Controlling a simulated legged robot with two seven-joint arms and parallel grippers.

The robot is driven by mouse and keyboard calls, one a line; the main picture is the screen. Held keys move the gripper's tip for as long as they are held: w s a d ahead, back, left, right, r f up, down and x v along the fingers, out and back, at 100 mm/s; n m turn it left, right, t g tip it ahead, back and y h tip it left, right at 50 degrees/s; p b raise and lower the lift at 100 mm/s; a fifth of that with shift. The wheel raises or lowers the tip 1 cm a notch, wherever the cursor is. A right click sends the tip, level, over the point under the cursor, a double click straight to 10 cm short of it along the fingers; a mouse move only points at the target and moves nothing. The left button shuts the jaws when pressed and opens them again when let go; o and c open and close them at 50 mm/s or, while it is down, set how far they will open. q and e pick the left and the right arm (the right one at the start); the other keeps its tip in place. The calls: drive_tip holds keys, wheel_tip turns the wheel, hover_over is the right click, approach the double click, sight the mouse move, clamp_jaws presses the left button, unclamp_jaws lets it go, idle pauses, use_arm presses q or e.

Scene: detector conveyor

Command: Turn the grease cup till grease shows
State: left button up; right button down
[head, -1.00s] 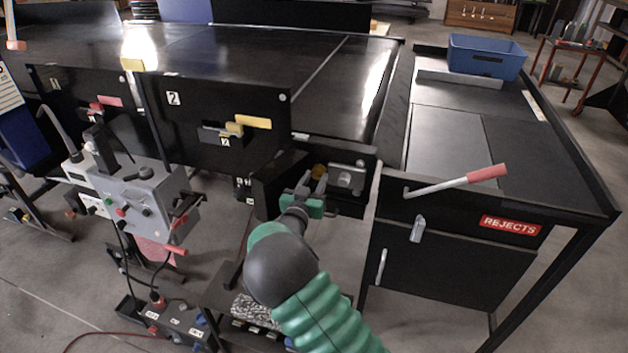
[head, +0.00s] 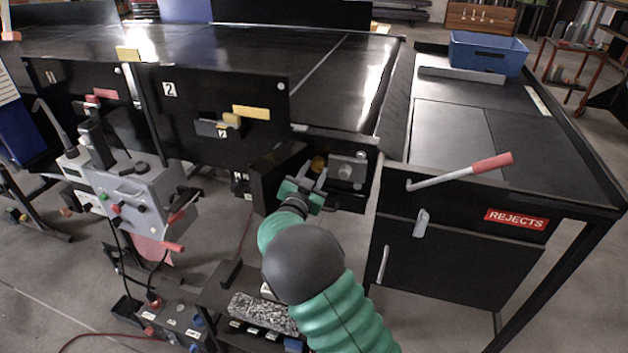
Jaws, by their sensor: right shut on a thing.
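The grease cup (head: 318,162) is a small brass-yellow knob in the dark recess at the conveyor's end, left of a grey metal block. My right gripper (head: 314,174) reaches up to it from below. Its two grey fingers are shut on the cup, one on each side. The fingers and the recess hide part of the cup, and I cannot make out any grease. My left gripper is not in view.
A grey block (head: 347,170) sits close right of the cup. A dark panel (head: 266,180) stands close on the left. The rejects cabinet (head: 455,250), with a red-handled lever (head: 490,163), is on the right. A grey control box (head: 128,200) stands left.

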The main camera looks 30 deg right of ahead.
drive_tip(key=m+b, duration=0.3)
drive_tip(key=shift+a+f+b, duration=0.1)
drive_tip(key=shift+f+b, duration=0.1)
drive_tip(key=shift+b, duration=0.1)
drive_tip(key=shift+r+m+b, duration=0.15)
drive_tip(key=shift+m+b, duration=0.4)
drive_tip(key=shift+m, duration=0.25)
drive_tip(key=c, duration=1.2)
unclamp_jaws()
drive_tip(key=shift+w, duration=0.1)
drive_tip(key=shift+c, duration=0.2)
drive_tip(key=shift+o, duration=1.4)
drive_tip(key=shift+w, duration=0.2)
drive_tip(key=shift+s, duration=0.1)
